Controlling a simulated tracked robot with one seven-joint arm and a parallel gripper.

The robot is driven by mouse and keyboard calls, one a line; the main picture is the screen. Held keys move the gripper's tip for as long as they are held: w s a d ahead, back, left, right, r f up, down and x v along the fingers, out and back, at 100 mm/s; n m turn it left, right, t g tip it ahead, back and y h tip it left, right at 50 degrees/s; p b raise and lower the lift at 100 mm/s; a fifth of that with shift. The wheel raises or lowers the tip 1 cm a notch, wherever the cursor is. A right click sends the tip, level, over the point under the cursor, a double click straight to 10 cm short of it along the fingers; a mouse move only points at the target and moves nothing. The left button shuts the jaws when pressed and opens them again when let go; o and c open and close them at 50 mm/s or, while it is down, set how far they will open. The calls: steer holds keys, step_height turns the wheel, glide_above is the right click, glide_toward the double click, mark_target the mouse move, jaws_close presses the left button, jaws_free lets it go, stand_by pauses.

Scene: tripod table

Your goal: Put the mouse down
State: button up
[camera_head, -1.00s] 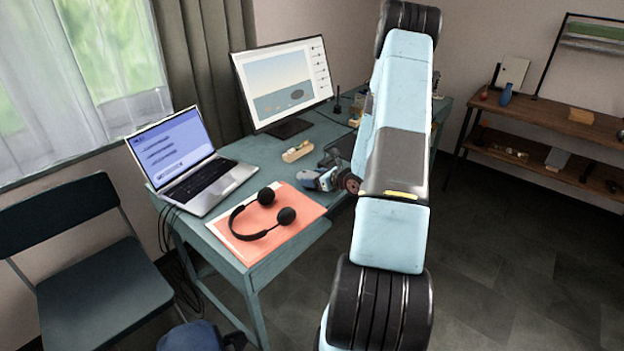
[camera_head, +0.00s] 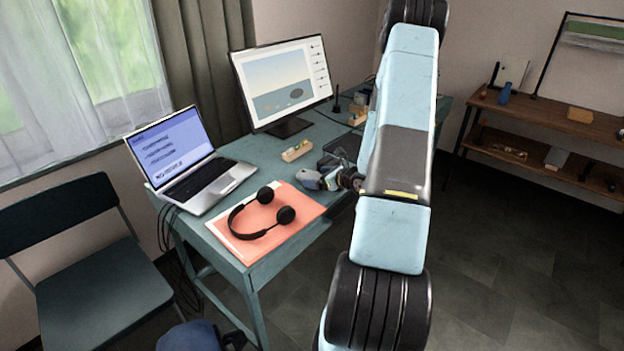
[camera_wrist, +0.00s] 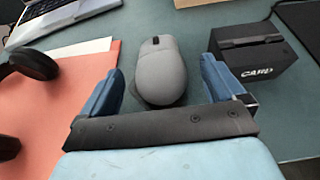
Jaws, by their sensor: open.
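The grey mouse (camera_wrist: 160,72) lies on the teal desk (camera_wrist: 185,25), between my gripper's two blue fingers in the wrist view. My gripper (camera_wrist: 163,82) is open, with a finger on each side of the mouse and a visible gap at the right. The mouse also shows in the head view (camera_head: 309,180), just right of the orange folder, with my gripper (camera_head: 326,178) at it. My arm hides part of the desk behind it in the head view.
Black headphones (camera_head: 262,214) lie on the orange folder (camera_head: 300,217). A laptop (camera_head: 205,184) and a monitor (camera_head: 282,85) stand behind. A black box marked CARD (camera_wrist: 255,58) stands close to the right finger. A small wooden item (camera_head: 297,150) lies near the monitor.

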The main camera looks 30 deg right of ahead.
steer(key=v, duration=0.9)
steer(key=s+a+r+n+g+y, duration=0.2)
steer(key=s+a+r+n+g, duration=0.15)
steer(key=a+r+n, duration=0.6)
steer(key=s+a+r+n+g+y, duration=0.2)
steer(key=a+r+n+g+y, duration=0.15)
steer(key=a+r+n, duration=0.55)
steer(key=s+a+r+n+h, duration=0.4)
steer(key=s+r+n+h, duration=0.1)
steer(key=s, duration=0.4)
steer(key=s+a+r+n+h, duration=0.3)
steer(key=s+r+n+h, duration=0.2)
steer(key=s+r+n, duration=0.3)
step_height(320, 180, up, 3)
steer(key=shift+s+a+f, duration=0.25)
steer(key=shift+s+a, duration=0.15)
steer(key=shift+s, duration=0.4)
steer(key=shift+n, duration=0.25)
